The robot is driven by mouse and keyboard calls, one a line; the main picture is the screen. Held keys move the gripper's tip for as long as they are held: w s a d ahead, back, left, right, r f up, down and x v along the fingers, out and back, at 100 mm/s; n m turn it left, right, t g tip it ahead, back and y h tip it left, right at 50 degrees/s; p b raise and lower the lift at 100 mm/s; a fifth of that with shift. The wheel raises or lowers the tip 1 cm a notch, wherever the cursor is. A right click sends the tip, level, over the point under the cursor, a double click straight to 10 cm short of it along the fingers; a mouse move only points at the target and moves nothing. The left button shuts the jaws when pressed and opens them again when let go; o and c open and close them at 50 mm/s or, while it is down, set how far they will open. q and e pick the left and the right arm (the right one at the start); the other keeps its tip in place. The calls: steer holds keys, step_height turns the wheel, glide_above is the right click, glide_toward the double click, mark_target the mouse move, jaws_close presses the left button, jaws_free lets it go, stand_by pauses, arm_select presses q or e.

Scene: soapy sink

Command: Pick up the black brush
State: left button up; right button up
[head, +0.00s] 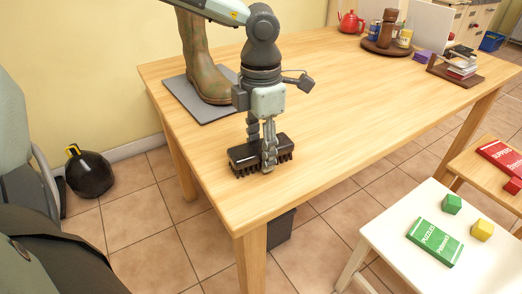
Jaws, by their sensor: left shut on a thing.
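The black brush (243,155) is at the near left part of the wooden table, with its dark bristles facing down. My left gripper (268,155) comes down from above and is shut on the brush, with its fingers around the brush's body. The fingers hide part of the brush's right half. I cannot tell whether the bristles still touch the tabletop. My right gripper is not in view.
A boot (200,60) stands on a grey mat (178,88) behind the brush. The table's (330,110) middle is clear. A low white table (395,238) stands at right.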

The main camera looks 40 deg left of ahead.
mark_target(259, 143)
arm_select(q)
steer(key=r, duration=0.4)
steer(key=shift+w+a+r, duration=0.1)
steer(key=shift+a+r, duration=0.1)
steer(key=shift+a, duration=0.15)
steer(key=a+r, duration=0.6)
steer(key=a, duration=0.5)
steer(key=shift+w+r+b, duration=0.2)
steer(key=shift+b, duration=0.15)
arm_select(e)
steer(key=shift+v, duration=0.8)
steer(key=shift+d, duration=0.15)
arm_select(q)
steer(key=o, duration=0.5)
steer(key=shift+c, duration=1.6)
